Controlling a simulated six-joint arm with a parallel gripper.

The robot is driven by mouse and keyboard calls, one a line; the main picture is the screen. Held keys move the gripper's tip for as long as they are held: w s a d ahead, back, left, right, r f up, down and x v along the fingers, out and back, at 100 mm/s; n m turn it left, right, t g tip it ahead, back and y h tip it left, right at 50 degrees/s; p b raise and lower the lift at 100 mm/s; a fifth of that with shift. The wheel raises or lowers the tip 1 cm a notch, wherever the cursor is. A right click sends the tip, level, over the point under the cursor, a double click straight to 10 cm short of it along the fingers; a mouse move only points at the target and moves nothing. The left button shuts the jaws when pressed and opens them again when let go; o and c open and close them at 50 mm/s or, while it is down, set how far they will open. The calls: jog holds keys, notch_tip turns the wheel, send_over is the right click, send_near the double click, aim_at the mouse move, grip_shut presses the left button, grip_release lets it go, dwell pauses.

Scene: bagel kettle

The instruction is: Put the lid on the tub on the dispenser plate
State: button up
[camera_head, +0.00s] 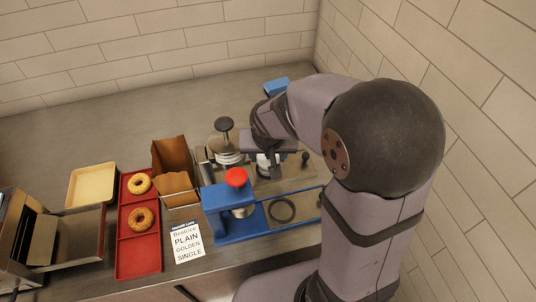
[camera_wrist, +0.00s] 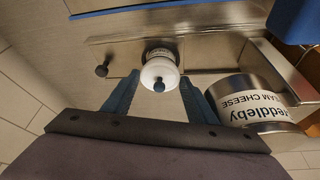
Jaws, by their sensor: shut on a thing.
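A white round lid (camera_wrist: 158,70) with a dark blue knob shows in the wrist view, between the two blue fingers of my gripper (camera_wrist: 160,82). My gripper is shut on it. In the head view the white piece (camera_head: 264,162) shows under my gripper, above the steel dispenser plate (camera_head: 292,176). A metallic rim shows just behind the lid in the wrist view; I cannot tell whether the lid touches a tub below. The plate (camera_wrist: 120,52) carries a small dark knob (camera_wrist: 101,70) at one end. My gripper hides part of this area in the head view.
A cream cheese canister (camera_wrist: 247,100) stands close beside the lid; its dark-knobbed top (camera_head: 224,124) shows left of my gripper. A blue press with a red knob (camera_head: 236,177) stands in front. A red tray (camera_head: 138,258) with two bagels and a paper bag (camera_head: 172,158) are left.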

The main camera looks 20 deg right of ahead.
jog(key=o, duration=1.1)
jog(key=shift+o, duration=0.4)
jog(key=shift+w+r, duration=0.1)
jog(key=shift+r, duration=0.1)
jog(key=shift+c, duration=0.2)
jog(key=shift+w+r+p, duration=0.1)
jog(key=shift+r+p, duration=0.3)
jog(key=shift+p, duration=0.05)
notch_tip(320, 180, up, 6)
jog(key=p, duration=0.5)
jog(key=shift+r, duration=0.15)
